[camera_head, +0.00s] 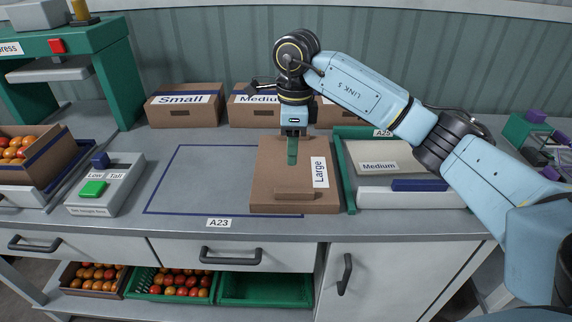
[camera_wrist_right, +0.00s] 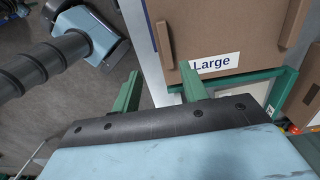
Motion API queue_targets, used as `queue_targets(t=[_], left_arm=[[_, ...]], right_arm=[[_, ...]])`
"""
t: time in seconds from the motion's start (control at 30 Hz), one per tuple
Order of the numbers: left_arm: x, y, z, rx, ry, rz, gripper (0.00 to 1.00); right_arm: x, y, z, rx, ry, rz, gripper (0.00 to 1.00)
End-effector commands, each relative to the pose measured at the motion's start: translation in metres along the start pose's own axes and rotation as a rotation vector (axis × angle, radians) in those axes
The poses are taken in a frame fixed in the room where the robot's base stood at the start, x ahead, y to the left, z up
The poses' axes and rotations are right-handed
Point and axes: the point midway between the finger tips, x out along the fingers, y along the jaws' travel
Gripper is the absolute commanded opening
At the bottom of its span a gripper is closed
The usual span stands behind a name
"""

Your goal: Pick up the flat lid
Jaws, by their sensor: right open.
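The flat cardboard lid (camera_head: 266,182) marked "Large" lies on the grey bench in the head view, with a raised strip near its front edge. It also shows at the top of the right wrist view (camera_wrist_right: 232,28), its label beside one finger. My right gripper (camera_head: 292,160) is over the lid, pointing down, its green fingers seen nearly edge-on. In the right wrist view the fingers (camera_wrist_right: 159,75) are spread apart with nothing between them. I cannot tell how much height separates the fingertips from the lid. My left gripper is not in view.
A green-edged tray (camera_head: 346,185) with a "Medium" piece stands close on the lid's right. Cardboard boxes (camera_head: 186,112) line the back. A button box (camera_head: 106,188) and a green press (camera_head: 118,75) stand left.

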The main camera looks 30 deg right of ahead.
Motion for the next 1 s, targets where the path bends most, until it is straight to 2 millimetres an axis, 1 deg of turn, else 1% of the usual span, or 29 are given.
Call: queue_targets(t=[0.07,0.13,0.2,0.3,0.4,0.5,0.67,0.73,1.0], left_arm=[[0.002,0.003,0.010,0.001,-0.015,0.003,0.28],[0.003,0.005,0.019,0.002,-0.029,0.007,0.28],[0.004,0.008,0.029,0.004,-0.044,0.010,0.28],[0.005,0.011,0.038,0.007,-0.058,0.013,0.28],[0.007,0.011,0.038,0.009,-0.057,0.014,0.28],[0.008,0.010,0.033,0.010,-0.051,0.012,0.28],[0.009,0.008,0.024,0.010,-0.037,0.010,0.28],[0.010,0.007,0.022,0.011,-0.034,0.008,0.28],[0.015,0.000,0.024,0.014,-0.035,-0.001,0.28]], right_arm=[[0.002,-0.003,-0.006,-0.001,0.028,-0.022,0.44],[0.012,-0.003,-0.008,-0.001,0.035,-0.025,0.44],[0.026,-0.003,-0.008,-0.002,0.035,-0.023,0.44],[0.046,-0.004,-0.008,-0.001,0.033,-0.022,0.44],[0.062,-0.004,-0.008,-0.001,0.030,-0.022,0.44],[0.072,-0.005,-0.008,-0.001,0.030,-0.023,0.44],[0.079,-0.005,-0.008,-0.001,0.028,-0.023,0.44],[0.085,-0.006,-0.009,0.000,0.029,-0.023,0.44],[0.124,-0.011,-0.011,0.000,0.028,-0.022,0.44]])
